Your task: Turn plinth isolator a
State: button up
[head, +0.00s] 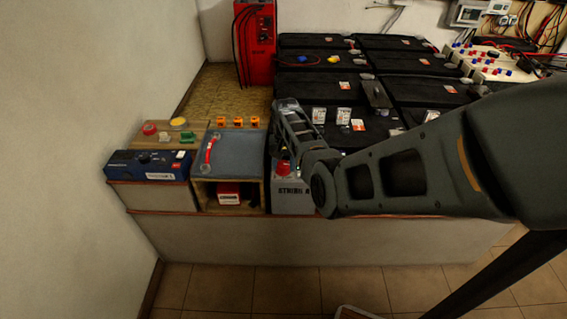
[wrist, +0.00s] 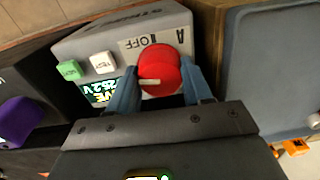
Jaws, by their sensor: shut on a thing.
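The isolator is a grey box lettered "STRING A" (head: 292,203) at the front edge of the bench in the head view, with a red knob (head: 283,167) on top. In the wrist view the red knob (wrist: 163,66) sits between the two blue fingers of my gripper (wrist: 162,88), which is shut on it. The knob's pale pointer mark lies roughly level and points left in that view. An "OFF" label shows behind the knob. A green button (wrist: 69,70), a white button (wrist: 103,62) and a lit display (wrist: 98,92), partly hidden by a finger, are beside it.
Left of the box are a blue-grey tray (head: 230,150) with a red-handled tool (head: 209,152), and a dark blue box (head: 148,166). Black batteries (head: 310,85) fill the bench behind and right. A purple thing (wrist: 18,122) is at the wrist view's left.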

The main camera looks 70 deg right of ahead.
aim_at(284, 163)
jog(key=shift+n, duration=1.2)
jog(key=o, duration=1)
jog(key=shift+o, duration=0.2)
notch_tip(284, 163, up, 8)
jog(key=shift+f+p, duration=0.1)
jog(key=shift+p, duration=0.25)
jog(key=shift+s, duration=0.1)
